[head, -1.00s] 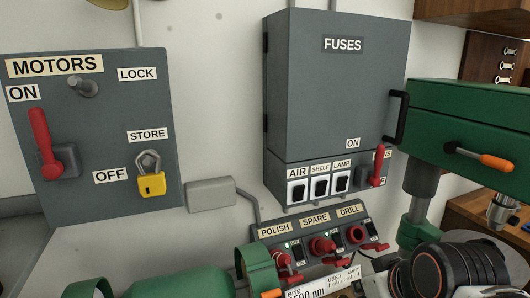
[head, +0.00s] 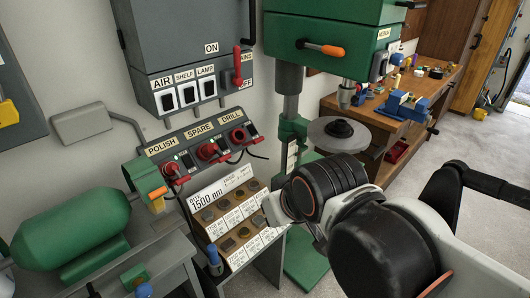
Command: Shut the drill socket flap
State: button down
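The drill socket (head: 238,135) is a red ring with a dark opening, under the DRILL label (head: 230,115) at the right end of the grey socket panel. Its red flap appears to hang open below and to the right of the ring, but it is small in the head view. The spare socket (head: 207,151) and the polish socket (head: 171,168) sit to its left, with red parts and dark cables at them. My gripper (head: 275,208) is partly hidden by my arm, below and right of the drill socket, apart from it. Its fingers are not clear.
A sample rack (head: 238,220) stands below, near my gripper. The green drill press (head: 330,40) stands to the right. A green motor (head: 70,230) is at left.

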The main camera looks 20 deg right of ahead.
aim_at(255, 141)
jog(key=k+l, duration=0.25)
jog(key=k, duration=0.15)
jog(key=k+l, duration=0.25)
jog(key=k, duration=0.15)
jog(key=k+l+u, duration=0.1)
jog(key=k+l, duration=0.15)
jog(key=k, duration=0.15)
jog(key=k+l, duration=0.2)
jog(key=k, duration=0.25)
jog(key=i+l+u, duration=0.2)
jog(key=i+l, duration=0.2)
jog(key=l, duration=0.2)
jog(key=i+l+u, duration=0.1)
jog(key=l, duration=0.2)
jog(key=i+l+u, duration=0.25)
jog(key=i+l, duration=0.15)
jog(key=l, duration=0.3)
